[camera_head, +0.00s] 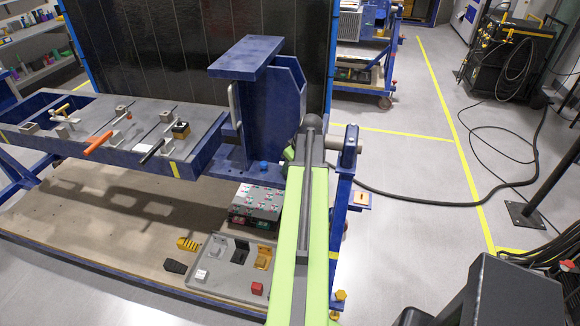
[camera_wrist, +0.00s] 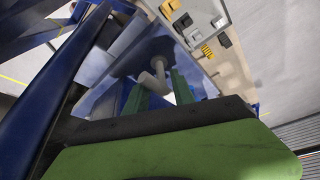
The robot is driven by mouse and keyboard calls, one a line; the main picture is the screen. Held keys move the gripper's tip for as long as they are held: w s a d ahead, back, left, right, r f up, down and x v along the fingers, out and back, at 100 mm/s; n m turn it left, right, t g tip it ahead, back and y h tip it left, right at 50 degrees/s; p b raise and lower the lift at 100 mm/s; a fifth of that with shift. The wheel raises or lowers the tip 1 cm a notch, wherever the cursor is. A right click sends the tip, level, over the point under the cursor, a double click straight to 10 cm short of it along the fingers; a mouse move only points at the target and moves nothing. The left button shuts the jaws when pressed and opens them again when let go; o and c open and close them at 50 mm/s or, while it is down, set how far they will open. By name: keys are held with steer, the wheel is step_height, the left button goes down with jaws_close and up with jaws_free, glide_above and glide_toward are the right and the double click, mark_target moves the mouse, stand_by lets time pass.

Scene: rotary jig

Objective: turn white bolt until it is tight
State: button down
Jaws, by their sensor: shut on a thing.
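The white bolt (camera_wrist: 150,82) shows in the wrist view as a pale, bent, handle-like piece in front of a blue plate. My gripper (camera_wrist: 160,91) has its two green fingers on either side of it and is shut on it. The far end of the bolt reaches towards the blue plate; how deep it sits is hidden. In the head view my arm covers the bolt, and only a small green part of my gripper (camera_head: 289,153) shows beside the blue jig frame (camera_head: 258,115).
A blue bench (camera_head: 190,148) with orange and black-handled clamps stands left. A blue post (camera_head: 341,200) stands close right of my arm.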

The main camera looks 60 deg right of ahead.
steer(key=c, duration=1.1)
jaws_free()
steer(key=shift+o, duration=0.2)
steer(key=p+v, duration=1.6)
steer(key=v, duration=0.1)
steer(key=shift+r, duration=0.15)
